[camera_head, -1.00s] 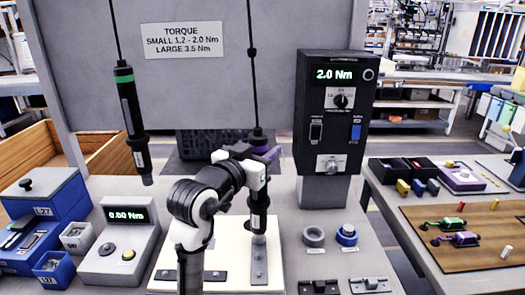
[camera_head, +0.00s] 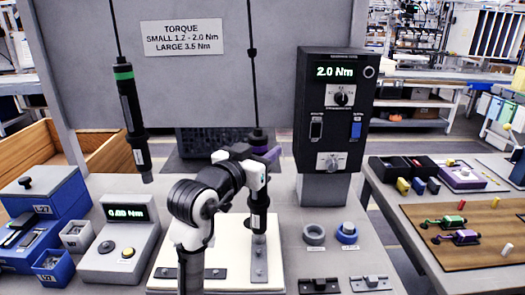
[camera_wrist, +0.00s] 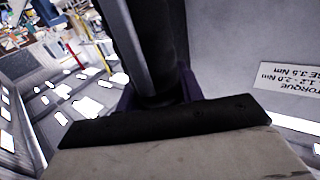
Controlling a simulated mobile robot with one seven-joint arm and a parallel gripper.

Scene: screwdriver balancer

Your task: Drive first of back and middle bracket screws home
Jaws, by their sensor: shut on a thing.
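My gripper (camera_head: 262,153) is shut on a black hanging screwdriver (camera_head: 259,220), which stands upright below its cable. The screwdriver's dark body also shows in the wrist view (camera_wrist: 155,45), with purple parts at both sides of it. Its lower end is over the far end of a grey metal bracket strip (camera_head: 260,274) on a pale board (camera_head: 223,260). I cannot tell whether the bit touches a screw; the tip and screw heads are too small to make out. Another grey strip (camera_head: 168,273) lies at the board's left, partly hidden by my arm.
A green-banded screwdriver (camera_head: 132,115) hangs at the left. A black controller (camera_head: 333,110) reading 2.0 Nm stands at the right.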

